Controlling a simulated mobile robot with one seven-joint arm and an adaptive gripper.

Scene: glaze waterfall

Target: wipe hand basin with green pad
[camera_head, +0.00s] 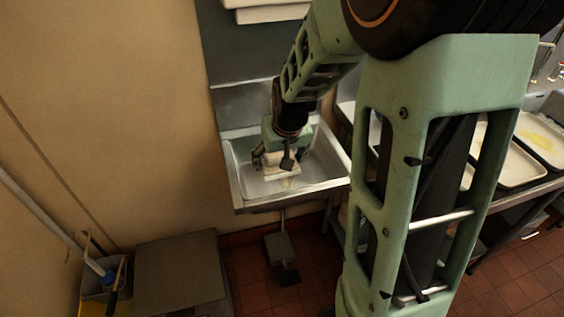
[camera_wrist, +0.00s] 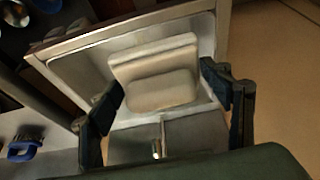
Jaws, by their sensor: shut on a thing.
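The hand basin (camera_head: 240,185), a steel sink, stands against the back wall in the head view. Its pale rim and inner wall (camera_wrist: 85,70) also show in the wrist view. My gripper (camera_head: 283,162) is down inside the basin, fingers around a pale cream pad (camera_head: 283,174). In the wrist view the pad (camera_wrist: 160,92) is a thick block between the two dark fingers; it looks cream there, not green. The gripper is shut on it. I cannot tell whether the pad's underside touches the basin floor.
Shallow trays (camera_head: 520,165) sit on a metal counter to the right. A dark box-like cabinet (camera_head: 180,275) stands on the floor at left, beside a bucket (camera_head: 98,285) with a pole. A blue-handled thing (camera_wrist: 24,146) shows in the wrist view.

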